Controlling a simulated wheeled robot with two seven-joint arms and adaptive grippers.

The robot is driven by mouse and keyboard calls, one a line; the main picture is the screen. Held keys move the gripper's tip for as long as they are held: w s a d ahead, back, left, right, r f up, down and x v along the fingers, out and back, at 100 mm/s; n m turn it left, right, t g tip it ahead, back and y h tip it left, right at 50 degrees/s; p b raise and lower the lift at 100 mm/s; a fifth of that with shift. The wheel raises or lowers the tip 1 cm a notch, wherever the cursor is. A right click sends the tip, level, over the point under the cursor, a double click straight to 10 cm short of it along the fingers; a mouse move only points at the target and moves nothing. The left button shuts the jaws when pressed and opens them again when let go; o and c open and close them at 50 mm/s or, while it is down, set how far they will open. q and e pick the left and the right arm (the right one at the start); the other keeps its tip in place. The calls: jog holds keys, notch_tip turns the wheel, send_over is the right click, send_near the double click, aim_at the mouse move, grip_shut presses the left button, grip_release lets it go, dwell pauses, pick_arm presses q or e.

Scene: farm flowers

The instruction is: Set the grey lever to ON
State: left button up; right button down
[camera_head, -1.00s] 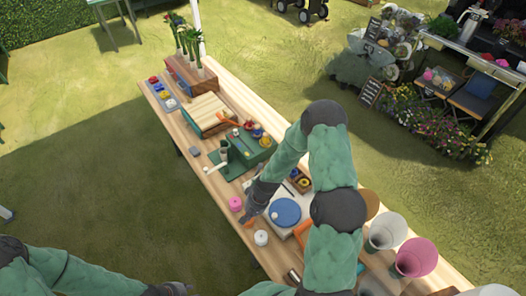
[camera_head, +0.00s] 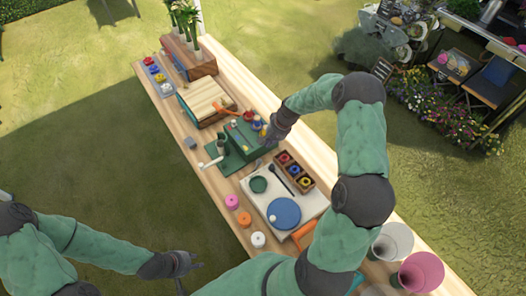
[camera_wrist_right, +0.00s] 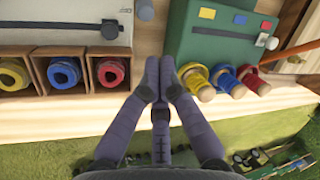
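In the right wrist view, a small grey knob (camera_wrist_right: 270,42), which looks like the grey lever, sits at the right end of a dark slot in a green box (camera_wrist_right: 200,48). No ON marking is readable. The green box (camera_head: 240,136) also shows in the head view, where the lever is too small to tell. My right gripper (camera_wrist_right: 159,62) has its fingers together with nothing visible between them; it is beside the box, left of the spools. In the head view it (camera_head: 267,143) is at the box's right end. My left gripper (camera_head: 190,266) is off the table, at lower left.
Yellow (camera_wrist_right: 195,82), blue (camera_wrist_right: 226,82) and red (camera_wrist_right: 253,80) spools stand along the box's near edge. A wooden tray (camera_wrist_right: 37,50) with coloured rolls lies to the left. A blue disc (camera_head: 284,211) lies on a white board. An orange handle (camera_head: 222,122) lies beyond the box.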

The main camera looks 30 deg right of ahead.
jog(key=x, duration=1)
jog(key=shift+s+a+r, duration=0.1)
jog(key=shift+a+r, duration=0.3)
jog(key=shift+a, duration=0.1)
dwell(0.4)
pick_arm(q)
jog(key=shift+a+f+b, duration=0.4)
jog(key=shift+a, duration=0.05)
pick_arm(e)
jog(key=r, duration=0.1)
send_over(256, 168)
jog(key=w+a, duration=0.2)
jog(key=a, duration=0.2)
jog(key=shift+a+r, duration=0.1)
pick_arm(q)
jog(key=shift+r, duration=0.1)
pick_arm(e)
jog(key=shift+r, duration=0.1)
